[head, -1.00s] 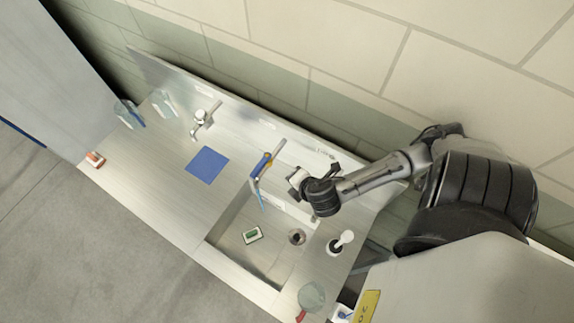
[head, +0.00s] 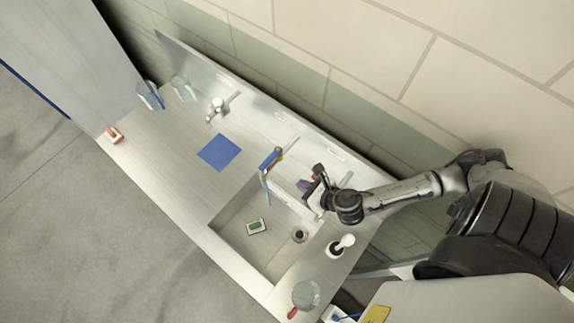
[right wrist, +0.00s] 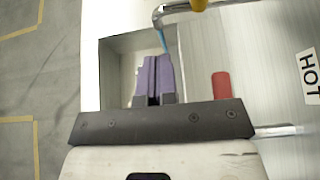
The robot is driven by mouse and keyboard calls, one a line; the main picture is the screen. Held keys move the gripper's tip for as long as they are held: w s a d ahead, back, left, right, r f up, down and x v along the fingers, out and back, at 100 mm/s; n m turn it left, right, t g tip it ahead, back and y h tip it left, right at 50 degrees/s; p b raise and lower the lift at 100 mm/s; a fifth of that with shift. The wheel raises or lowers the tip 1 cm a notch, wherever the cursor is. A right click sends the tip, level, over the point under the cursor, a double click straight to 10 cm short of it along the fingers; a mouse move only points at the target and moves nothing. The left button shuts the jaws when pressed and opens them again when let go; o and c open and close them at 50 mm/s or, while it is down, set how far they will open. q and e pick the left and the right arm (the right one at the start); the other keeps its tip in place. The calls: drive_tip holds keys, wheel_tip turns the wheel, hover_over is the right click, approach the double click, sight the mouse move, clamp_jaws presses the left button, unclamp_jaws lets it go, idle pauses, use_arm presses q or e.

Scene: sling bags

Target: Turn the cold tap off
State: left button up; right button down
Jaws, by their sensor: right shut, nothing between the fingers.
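The cold tap with a blue lever (head: 268,161) and a yellow part stands at the back edge of the sink in the head view. A thin light-blue stream (head: 266,184) falls from its spout. The spout (right wrist: 167,11) and the stream (right wrist: 163,41) also show at the top of the right wrist view. The lever is out of that view. My right gripper (head: 302,185) is shut and empty, right of the cold tap and apart from it. Its purple fingers (right wrist: 154,78) point over the basin in the wrist view. My left gripper is not in view.
A red lever (right wrist: 221,86) stands close right of my fingers, near a HOT label (right wrist: 309,76). The basin holds a green-and-white sponge (head: 257,227). A white brush (head: 341,244) and a glass (head: 306,294) stand at the right. A blue cloth (head: 219,152) lies left.

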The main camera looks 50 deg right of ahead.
approach(271, 159)
wheel_tip(271, 159, down, 3)
drive_tip(key=a, duration=0.3)
drive_tip(key=shift+w+d+f+b, duration=0.1)
drive_tip(key=shift+w+f+b, duration=0.15)
drive_tip(key=shift+w+b, duration=0.5)
drive_tip(key=shift+w+a+f+b, duration=0.1)
drive_tip(key=shift+w+f+b, duration=0.2)
drive_tip(key=shift+w, duration=0.7)
drive_tip(key=shift+w+d+f+b, duration=0.1)
drive_tip(key=shift+w+f+b, duration=0.1)
drive_tip(key=shift+w+b, duration=0.55)
drive_tip(key=shift+w, duration=0.2)
